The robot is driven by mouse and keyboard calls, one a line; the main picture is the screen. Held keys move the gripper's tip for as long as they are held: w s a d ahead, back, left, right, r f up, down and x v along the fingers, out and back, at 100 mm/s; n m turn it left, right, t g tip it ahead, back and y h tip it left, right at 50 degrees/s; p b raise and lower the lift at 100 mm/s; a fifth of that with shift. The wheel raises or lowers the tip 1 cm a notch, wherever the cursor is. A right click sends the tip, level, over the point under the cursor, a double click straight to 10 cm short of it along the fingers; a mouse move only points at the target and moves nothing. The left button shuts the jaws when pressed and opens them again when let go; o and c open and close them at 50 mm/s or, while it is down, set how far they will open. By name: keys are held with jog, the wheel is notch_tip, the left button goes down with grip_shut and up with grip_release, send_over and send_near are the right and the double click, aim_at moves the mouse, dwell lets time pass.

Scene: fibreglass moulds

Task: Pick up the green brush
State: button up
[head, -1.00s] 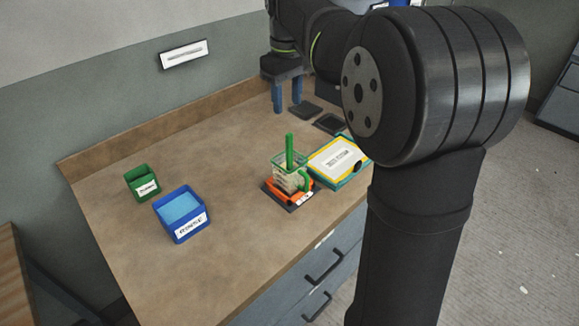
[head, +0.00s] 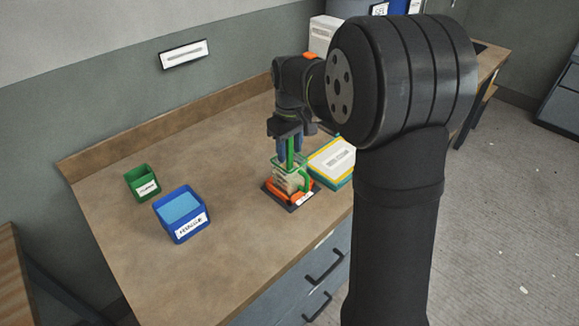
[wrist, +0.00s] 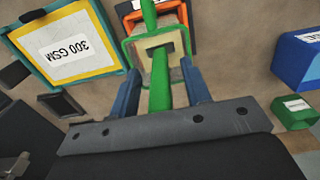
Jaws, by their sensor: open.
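The green brush (head: 290,153) stands upright in a clear jug (head: 291,174) with a green handle, on an orange and black scale (head: 290,193). In the wrist view the brush handle (wrist: 160,80) rises from the jug (wrist: 187,42) toward the camera. My gripper (head: 290,155) points down over the jug, with its blue fingers at the upper part of the brush. In the wrist view the fingers (wrist: 162,92) stand apart, one on each side of the green handle, with a gap visible on both sides. The brush's lower end is hidden in the jug.
A yellow and teal bordered box (head: 333,160) labelled 300 GSM in the wrist view stands close right of the scale. A blue bin (head: 181,214) and a small green bin (head: 142,184) stand at left. The bench (head: 235,165) between them and the scale is clear.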

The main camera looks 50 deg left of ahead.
jog(key=shift+f, duration=0.4)
jog(key=shift+c, duration=0.4)
grip_shut()
jog(key=shift+r, duration=0.1)
